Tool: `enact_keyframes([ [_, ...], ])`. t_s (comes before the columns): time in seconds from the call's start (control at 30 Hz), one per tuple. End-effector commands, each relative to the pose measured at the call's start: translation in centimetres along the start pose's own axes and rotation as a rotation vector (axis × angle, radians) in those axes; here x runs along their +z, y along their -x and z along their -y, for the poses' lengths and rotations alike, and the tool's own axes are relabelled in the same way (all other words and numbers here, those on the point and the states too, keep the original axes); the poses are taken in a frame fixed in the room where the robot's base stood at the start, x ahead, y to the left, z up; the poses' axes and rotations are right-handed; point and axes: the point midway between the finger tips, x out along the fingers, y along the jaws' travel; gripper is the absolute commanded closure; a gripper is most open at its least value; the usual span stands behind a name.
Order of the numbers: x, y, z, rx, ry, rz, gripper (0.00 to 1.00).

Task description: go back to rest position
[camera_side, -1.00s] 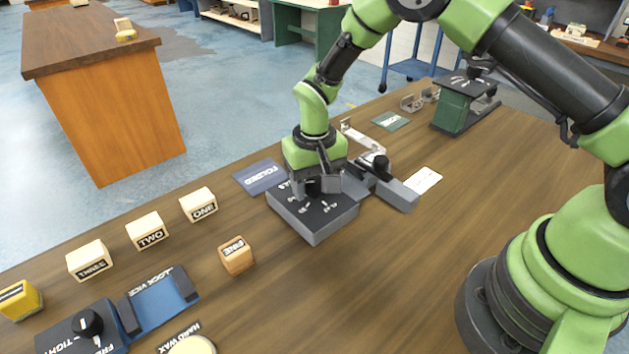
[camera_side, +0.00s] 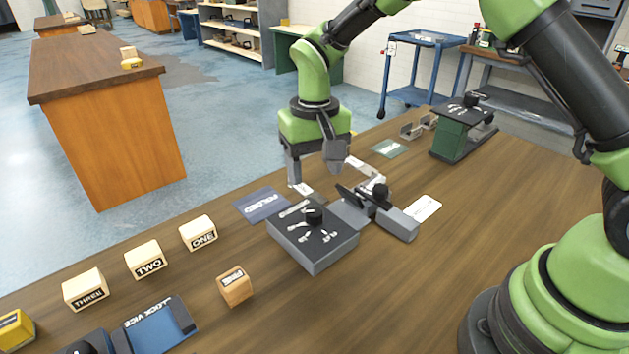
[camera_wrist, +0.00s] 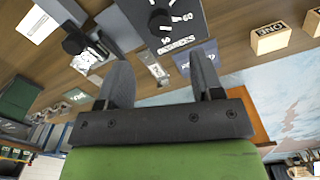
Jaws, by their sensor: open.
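My gripper (camera_side: 314,168) is open and empty. The dial box sits on the wooden workbench (camera_side: 390,285). A grey vice-like fixture (camera_side: 396,222) with a black knob stands directly to its right.
Wooden blocks ONE (camera_side: 198,233), TWO (camera_side: 147,260) and THREE (camera_side: 86,289) stand along the bench's left edge, with the FINE block (camera_side: 235,287) nearer the dial box. A blue lock vice (camera_side: 160,325) lies front left. A green stand (camera_side: 462,128) is at the back right. The air around the gripper looks clear.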

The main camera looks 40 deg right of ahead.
Motion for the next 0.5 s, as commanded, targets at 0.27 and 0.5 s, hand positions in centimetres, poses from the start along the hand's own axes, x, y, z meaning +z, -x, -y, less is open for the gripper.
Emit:
enact_keyframes([
  [0.27, 0.0, 0.2, 0.0, 0.0, 0.0, -0.001, 0.4],
  [0.5, 0.8, 3.8, -0.8, -0.042, -0.008, -0.049, 0.4],
])
